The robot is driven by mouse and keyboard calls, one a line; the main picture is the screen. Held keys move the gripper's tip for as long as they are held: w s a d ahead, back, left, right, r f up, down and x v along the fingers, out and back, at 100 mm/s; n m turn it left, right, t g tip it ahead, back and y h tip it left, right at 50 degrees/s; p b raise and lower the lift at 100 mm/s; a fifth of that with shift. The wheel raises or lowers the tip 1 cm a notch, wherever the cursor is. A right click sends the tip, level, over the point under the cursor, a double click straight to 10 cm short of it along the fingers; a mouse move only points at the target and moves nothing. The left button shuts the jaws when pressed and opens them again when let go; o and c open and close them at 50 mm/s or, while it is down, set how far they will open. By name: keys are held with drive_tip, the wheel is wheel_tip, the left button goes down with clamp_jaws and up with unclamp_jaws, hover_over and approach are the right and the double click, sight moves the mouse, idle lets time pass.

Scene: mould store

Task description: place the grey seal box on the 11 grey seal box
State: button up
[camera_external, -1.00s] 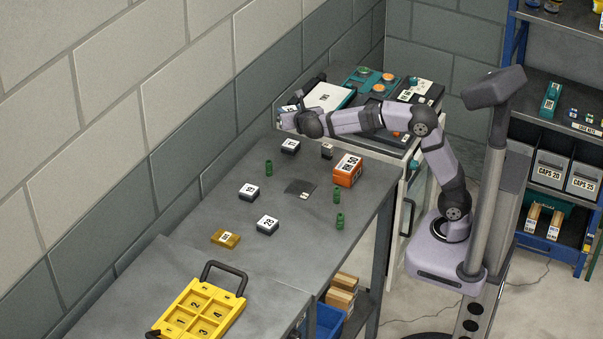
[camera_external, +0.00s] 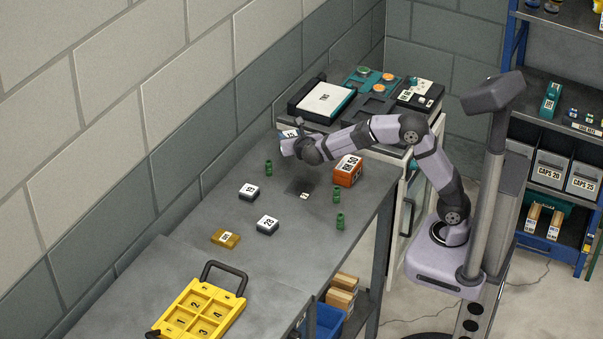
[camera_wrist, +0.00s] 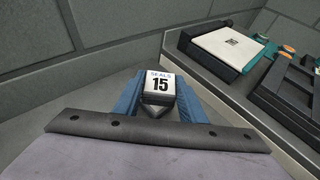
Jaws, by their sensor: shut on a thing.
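My gripper (camera_external: 288,142) is shut on a grey seal box (camera_wrist: 161,84) with a white top label reading SEALS 15. In the wrist view the box sits upright between the two blue fingers. In the external view the held box (camera_external: 289,133) is over the far left part of the bench. A dark grey box stood at that spot on the bench earlier and is now hidden behind my gripper. I cannot tell whether the held box touches it. Two more dark grey boxes with white labels, one nearer the wall (camera_external: 249,192) and one closer (camera_external: 267,225), stand apart on the bench.
An orange box (camera_external: 348,170) stands right of my gripper. A dark patch (camera_external: 298,186), a mustard box (camera_external: 226,239) and a yellow numbered tray (camera_external: 200,311) are nearer.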

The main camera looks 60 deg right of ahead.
drive_tip(key=shift+f, duration=0.25)
drive_tip(key=shift+f, duration=0.1)
drive_tip(key=shift+f, duration=0.15)
drive_tip(key=o, duration=1.1)
drive_tip(key=shift+c, duration=0.2)
drive_tip(key=shift+r, duration=0.3)
drive_tip(key=v, duration=1.2)
drive_tip(key=shift+f, duration=0.1)
